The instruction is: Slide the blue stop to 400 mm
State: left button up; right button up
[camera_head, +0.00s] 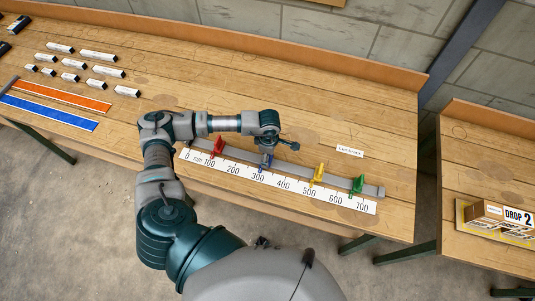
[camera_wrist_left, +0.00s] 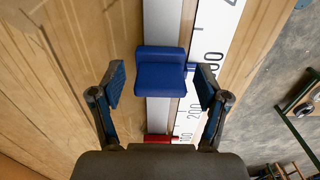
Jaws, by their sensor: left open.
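The blue stop (camera_head: 266,161) sits on the grey rail (camera_head: 300,171), near the 300 mark of the white scale (camera_head: 233,170) in the head view, partly behind my gripper. In the left wrist view the blue stop (camera_wrist_left: 160,70) is a block on the rail, with its pointer reaching toward the scale (camera_wrist_left: 206,50). My left gripper (camera_head: 272,148) is over the rail at the stop. In the wrist view its open fingers (camera_wrist_left: 161,86) are on either side of the stop, with gaps between. My right gripper is not in view.
A red stop (camera_head: 218,146) stands near 100, a yellow stop (camera_head: 318,173) past 500 and a green stop (camera_head: 357,185) near 700. A small label card (camera_head: 349,151) lies behind the rail. Several small blocks (camera_head: 98,55) lie at the far left.

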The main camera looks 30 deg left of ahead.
pick_arm(q)
jog(key=shift+d, duration=0.1)
jog(key=shift+c, duration=0.8)
jog(key=c, duration=0.4)
jog(key=shift+a, duration=0.25)
jog(key=c, duration=0.8)
jog(key=shift+s+a, duration=0.1)
grip_shut()
jog(key=shift+f, duration=0.1)
jog(key=d, duration=0.1)
jog(key=d+b, duration=0.1)
jog(key=d, duration=0.1)
jog(key=shift+w+d+f, duration=0.1)
jog(key=shift+w+f, duration=0.05)
jog(key=shift+w, duration=0.2)
jog(key=d, duration=0.2)
jog(key=w+d+b, duration=0.1)
jog(key=d, duration=0.1)
jog(key=d+b, duration=0.1)
jog(key=d, duration=0.2)
jog(key=shift+w, duration=0.3)
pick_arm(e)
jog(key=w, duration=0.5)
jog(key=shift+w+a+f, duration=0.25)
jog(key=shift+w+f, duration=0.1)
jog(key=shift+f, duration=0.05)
